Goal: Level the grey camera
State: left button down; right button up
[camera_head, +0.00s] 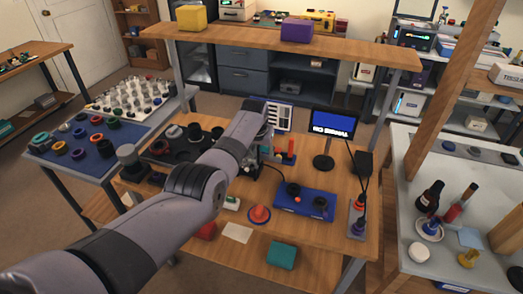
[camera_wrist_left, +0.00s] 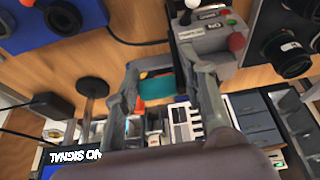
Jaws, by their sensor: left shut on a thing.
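My left gripper (camera_wrist_left: 166,78) points down over the middle of the wooden table, its two fingers apart with a thing between them. That thing is a grey body (camera_wrist_left: 148,70) with a dark and teal face, which looks like the grey camera; its tilt cannot be told. Beside the right finger in the wrist view stands a grey unit (camera_wrist_left: 205,42) with a label, a red knob and a green button. In the head view my left arm and gripper (camera_head: 262,148) hide most of this spot. My right gripper is not in view.
The monitor (camera_head: 335,124) reading "NO SIGNAL" stands behind to the right. A blue control box (camera_head: 305,202) with dark knobs and an orange-red round part (camera_head: 259,214) lie in front. A dark tray (camera_head: 172,150) of lens parts is at left. Cables run near the monitor.

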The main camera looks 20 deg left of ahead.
pick_arm(q)
jog(key=shift+w+d+r, duration=0.35)
jog(key=shift+w+r, duration=0.1)
jog(key=shift+r, duration=0.15)
jog(key=c, duration=1.4)
grip_release()
jog(key=shift+w, duration=0.1)
jog(key=shift+o, duration=1.2)
jog(key=shift+w+d+f, duration=0.15)
jog(key=shift+d+f, duration=0.05)
jog(key=shift+f, duration=0.2)
jog(key=shift+s+a, duration=0.25)
jog(key=v, duration=1.1)
jog(key=shift+s+r, duration=0.25)
jog(key=shift+r, duration=0.1)
